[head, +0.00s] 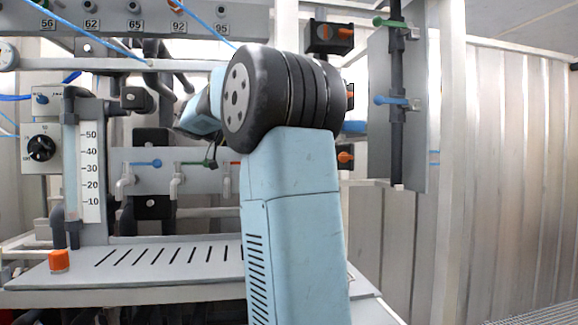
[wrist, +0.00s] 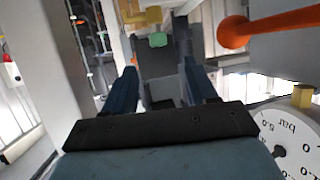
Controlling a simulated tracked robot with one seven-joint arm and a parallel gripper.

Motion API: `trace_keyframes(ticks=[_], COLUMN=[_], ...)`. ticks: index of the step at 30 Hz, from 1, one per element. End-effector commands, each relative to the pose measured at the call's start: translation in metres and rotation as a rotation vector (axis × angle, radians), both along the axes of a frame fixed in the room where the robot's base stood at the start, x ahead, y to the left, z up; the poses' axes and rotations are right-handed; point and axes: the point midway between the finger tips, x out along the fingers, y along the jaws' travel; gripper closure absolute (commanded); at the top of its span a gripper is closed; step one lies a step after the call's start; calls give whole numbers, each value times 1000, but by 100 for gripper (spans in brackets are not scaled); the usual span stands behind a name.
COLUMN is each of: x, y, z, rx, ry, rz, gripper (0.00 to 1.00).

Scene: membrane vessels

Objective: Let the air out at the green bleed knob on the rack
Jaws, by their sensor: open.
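In the wrist view a small green knob (wrist: 158,40) shows at the top centre, beside a brass fitting (wrist: 150,16). I take it to be the bleed knob. My gripper (wrist: 160,68) is open, with its two blue fingers apart. The knob shows beyond the fingertips, roughly in line with the gap between them, and they do not appear to touch it. In the head view my arm hides the gripper, and I cannot make out this knob there.
In the wrist view a pressure gauge (wrist: 288,140) is close at the lower right and an orange handle (wrist: 236,32) is at the upper right. The head view shows a green-handled valve (head: 390,23), a blue-handled valve (head: 391,100) and a flow tube scale (head: 91,170).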

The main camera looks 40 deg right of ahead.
Motion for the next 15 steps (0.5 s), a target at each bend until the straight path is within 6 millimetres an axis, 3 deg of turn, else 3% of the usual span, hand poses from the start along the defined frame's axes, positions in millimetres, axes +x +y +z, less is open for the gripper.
trace_keyframes(ticks=[9, 15], x=[-19, -27], y=[-50, -72], z=[-22, -33], rx=[1, 2], ry=[2, 2], rz=[-3, 0], gripper=[43, 43])
